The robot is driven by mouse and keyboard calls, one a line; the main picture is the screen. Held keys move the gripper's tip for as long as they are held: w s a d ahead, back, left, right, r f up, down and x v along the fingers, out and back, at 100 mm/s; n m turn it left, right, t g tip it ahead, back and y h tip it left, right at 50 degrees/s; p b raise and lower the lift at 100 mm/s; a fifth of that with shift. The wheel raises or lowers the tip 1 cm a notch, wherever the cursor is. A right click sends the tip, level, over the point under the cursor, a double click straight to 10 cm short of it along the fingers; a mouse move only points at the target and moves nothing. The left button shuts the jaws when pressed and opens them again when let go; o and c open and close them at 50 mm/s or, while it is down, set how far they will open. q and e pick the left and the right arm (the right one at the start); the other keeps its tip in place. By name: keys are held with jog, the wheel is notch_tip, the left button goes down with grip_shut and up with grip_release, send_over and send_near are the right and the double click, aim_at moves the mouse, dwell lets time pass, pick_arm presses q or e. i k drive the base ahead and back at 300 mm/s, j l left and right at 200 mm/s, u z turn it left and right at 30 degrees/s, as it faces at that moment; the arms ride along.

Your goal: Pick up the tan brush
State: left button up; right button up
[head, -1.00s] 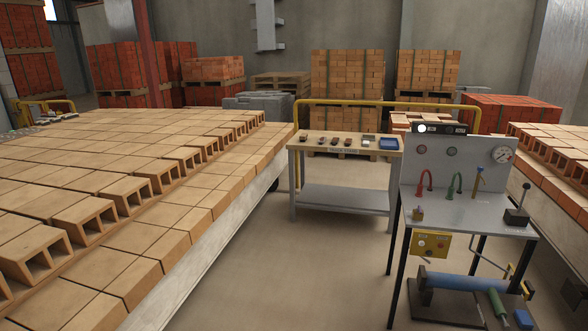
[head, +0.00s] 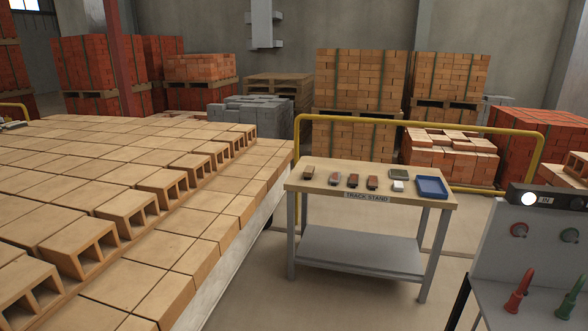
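A small stand labelled "TRACK STAND" (head: 330,166) stands right of centre in the head view, with a row of small brush-like items on its top. The leftmost item (head: 309,172) looks tan-brown and may be the tan brush; it is too small to be sure. To its right lie several darker items with reddish parts, among them one dark red item (head: 353,180). Neither of my grippers is in view.
A blue tray (head: 432,187) and small pale blocks (head: 398,175) sit at the stand's right end. A long bed of hollow bricks (head: 120,212) fills the left. A yellow rail (head: 420,122) runs behind the stand. Floor shows in front.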

aim_at(307, 173)
jog(key=i, duration=2.05)
jog(key=i+j+z, duration=0.1)
jog(key=i, duration=0.95)
jog(key=i+j, duration=0.1)
jog(key=i, duration=0.95)
